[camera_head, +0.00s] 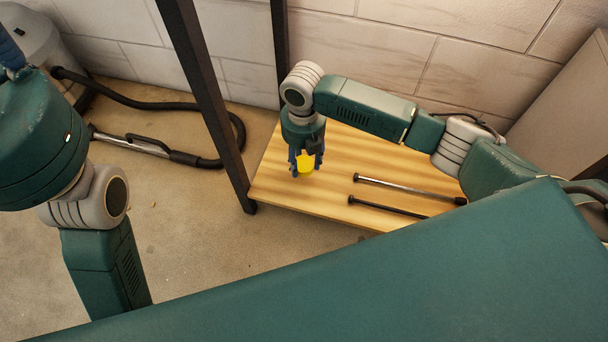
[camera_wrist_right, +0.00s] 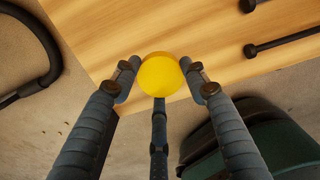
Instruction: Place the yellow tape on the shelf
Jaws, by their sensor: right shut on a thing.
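The yellow tape (camera_head: 305,163) is a small round yellow piece, held between the fingers of my right gripper (camera_head: 304,160) in the head view. In the right wrist view the tape (camera_wrist_right: 160,75) sits between the fingertips of my right gripper (camera_wrist_right: 164,82), which is shut on it. The wooden shelf (camera_head: 285,190) is a low light-wood board; the gripper and tape are over its left part. In the wrist view the shelf (camera_wrist_right: 110,30) lies behind the tape. I cannot tell the exact height of the tape above the board. My left arm shows at the left, but its gripper is out of view.
Two dark-ended rods, an upper one (camera_head: 400,188) and a lower one (camera_head: 385,207), lie on the shelf to the right of the tape. A dark upright post (camera_head: 215,105) stands at the shelf's left edge. A vacuum hose (camera_head: 160,105) lies on the floor at left.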

